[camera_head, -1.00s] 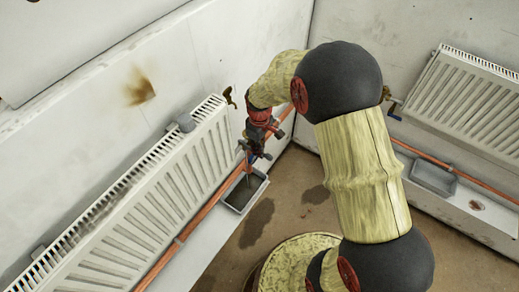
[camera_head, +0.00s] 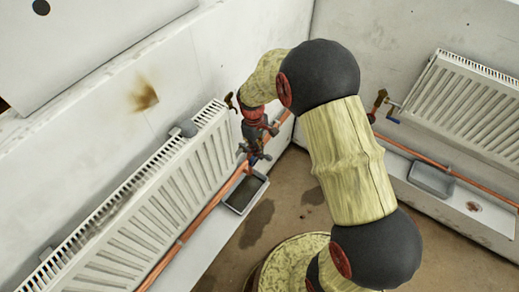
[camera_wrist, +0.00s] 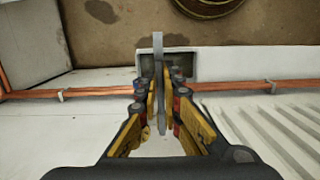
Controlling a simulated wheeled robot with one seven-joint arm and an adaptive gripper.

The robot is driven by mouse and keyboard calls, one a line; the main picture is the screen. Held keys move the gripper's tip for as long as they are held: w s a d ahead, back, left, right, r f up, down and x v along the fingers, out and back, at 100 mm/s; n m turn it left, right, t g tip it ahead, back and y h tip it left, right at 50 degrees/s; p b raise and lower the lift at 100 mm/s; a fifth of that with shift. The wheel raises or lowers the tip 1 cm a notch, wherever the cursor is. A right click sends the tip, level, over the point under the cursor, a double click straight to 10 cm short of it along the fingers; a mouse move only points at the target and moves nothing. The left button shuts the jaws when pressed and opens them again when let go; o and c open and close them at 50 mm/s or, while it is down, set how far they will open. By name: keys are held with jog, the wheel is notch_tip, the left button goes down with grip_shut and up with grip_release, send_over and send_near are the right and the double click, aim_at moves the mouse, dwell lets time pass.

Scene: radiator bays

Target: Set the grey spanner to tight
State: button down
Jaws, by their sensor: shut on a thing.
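The grey spanner (camera_wrist: 158,60) stands between the fingers of my gripper (camera_wrist: 160,90) in the wrist view. Its long narrow shape runs up the picture, and its upper end overlaps the grey drip tray behind it. The yellow fingers are shut on it from both sides. In the head view my gripper (camera_head: 256,142) is by the right end of the left radiator, near the copper pipe and above the drip tray. I cannot make out the spanner clearly there, and the fitting it sits on is hidden.
The left radiator (camera_head: 165,205) is on the wall beside my gripper, with a copper pipe (camera_head: 200,218) along its foot. The grey drip tray (camera_head: 232,207) stands below. A second radiator (camera_head: 470,105) and tray (camera_head: 432,180) are at the right. Brown floor lies between.

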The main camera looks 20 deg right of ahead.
dwell(0.3)
jog(key=c, duration=2)
grip_release()
jog(key=shift+o, duration=0.2)
jog(key=shift+r, duration=0.1)
notch_tip(320, 180, up, 12)
jog(key=w, duration=0.1)
jog(key=shift+a, duration=0.45)
jog(key=shift+w, duration=0.1)
jog(key=shift+c, duration=0.4)
